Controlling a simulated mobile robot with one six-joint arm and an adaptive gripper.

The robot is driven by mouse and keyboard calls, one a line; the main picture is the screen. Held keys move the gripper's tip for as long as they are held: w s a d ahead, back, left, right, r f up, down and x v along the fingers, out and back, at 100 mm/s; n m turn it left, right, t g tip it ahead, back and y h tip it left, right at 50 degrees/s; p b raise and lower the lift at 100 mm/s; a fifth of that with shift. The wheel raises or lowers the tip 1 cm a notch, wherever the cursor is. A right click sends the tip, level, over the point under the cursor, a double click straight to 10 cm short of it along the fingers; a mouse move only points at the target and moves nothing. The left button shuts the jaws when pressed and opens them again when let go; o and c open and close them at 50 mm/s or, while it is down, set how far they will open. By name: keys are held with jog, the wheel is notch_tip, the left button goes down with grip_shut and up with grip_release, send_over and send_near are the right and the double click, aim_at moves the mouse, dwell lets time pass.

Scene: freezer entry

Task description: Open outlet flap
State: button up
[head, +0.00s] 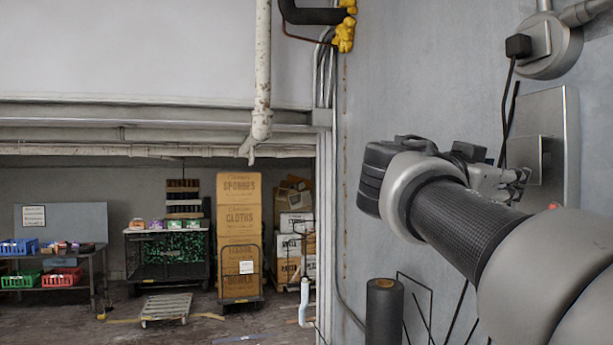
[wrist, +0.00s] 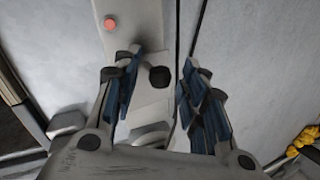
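A grey metal panel (head: 560,125) is mounted on the right wall in the head view. A smaller plate (head: 531,160) on it may be the outlet flap; I cannot tell if it is closed. My gripper (head: 518,183) is at the panel's lower left, its fingertips partly overlapping the plate. In the wrist view my gripper (wrist: 160,88) is open, with blue-padded fingers spread. A dark rounded knob-like piece (wrist: 160,77) shows between them in front of the panel (wrist: 148,30); nothing is visibly gripped, and I cannot tell whether a finger touches.
A dark cylinder (head: 384,312) stands low by the wall. Stacked cartons (head: 240,205) and shelving are far left.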

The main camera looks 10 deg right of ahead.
grip_shut()
dwell(0.4)
jog(key=shift+a, duration=0.1)
